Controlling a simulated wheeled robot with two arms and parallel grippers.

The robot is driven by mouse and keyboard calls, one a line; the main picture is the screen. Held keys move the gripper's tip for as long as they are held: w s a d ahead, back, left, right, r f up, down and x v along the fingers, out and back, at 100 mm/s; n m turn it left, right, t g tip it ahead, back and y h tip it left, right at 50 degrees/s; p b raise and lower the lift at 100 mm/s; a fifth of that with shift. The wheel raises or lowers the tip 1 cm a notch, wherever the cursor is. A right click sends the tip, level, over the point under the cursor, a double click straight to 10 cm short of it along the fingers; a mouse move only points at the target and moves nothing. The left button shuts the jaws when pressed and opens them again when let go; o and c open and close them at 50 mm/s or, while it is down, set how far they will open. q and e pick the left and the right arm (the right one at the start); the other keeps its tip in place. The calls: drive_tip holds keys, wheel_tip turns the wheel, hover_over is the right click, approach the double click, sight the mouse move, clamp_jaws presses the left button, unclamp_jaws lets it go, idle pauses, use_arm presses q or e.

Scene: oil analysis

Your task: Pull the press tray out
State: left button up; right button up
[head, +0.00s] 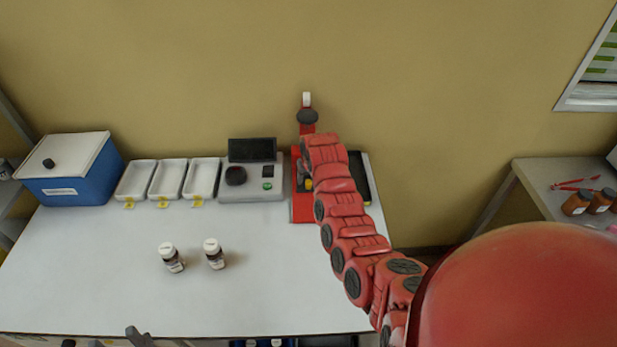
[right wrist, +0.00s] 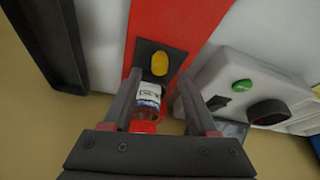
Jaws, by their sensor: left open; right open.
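The red press (head: 302,211) stands at the back of the white table, largely hidden behind my right arm in the head view. In the right wrist view, its red base (right wrist: 185,22) carries a dark square plate, which looks like the press tray (right wrist: 147,50), with a yellow knob (right wrist: 160,64) on it. A small bottle with a white and blue label (right wrist: 148,92) is beside the plate. My right gripper (right wrist: 160,78) is open, its fingers on either side of the bottle and plate; contact cannot be told. My left gripper (head: 138,337) is open, partly cut off at the bottom edge.
A grey device with a screen (head: 252,182) stands just left of the press; a black-edged tray (head: 369,190) is to its right. White trays (head: 168,180) and a blue box (head: 75,186) are further left. Two bottles (head: 214,254) (head: 171,258) stand mid-table; the front is mostly clear.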

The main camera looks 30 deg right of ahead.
drive_tip(key=shift+p+x, duration=0.3)
drive_tip(key=shift+x, duration=0.95)
clamp_jaws()
idle(0.7)
